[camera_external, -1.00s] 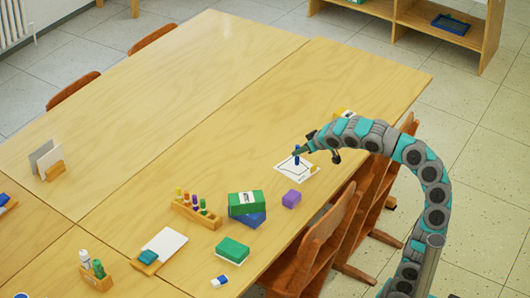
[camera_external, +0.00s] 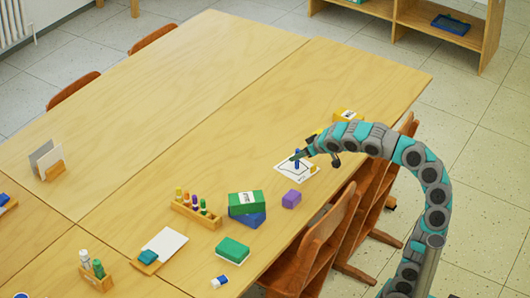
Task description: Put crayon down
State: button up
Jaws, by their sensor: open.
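A small yellow piece (camera_external: 314,169) is at the sheet's right edge, below my gripper.
A purple block (camera_external: 291,199), a green box (camera_external: 246,202) on a blue one (camera_external: 247,218), and a wooden crayon holder (camera_external: 194,214) stand nearer the front. A yellow box (camera_external: 347,115) is behind my arm. Chairs (camera_external: 318,240) line the right edge. The table's far middle is clear.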

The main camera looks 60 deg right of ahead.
jog(key=shift+r, duration=0.25)
jog(key=v, duration=1.2)
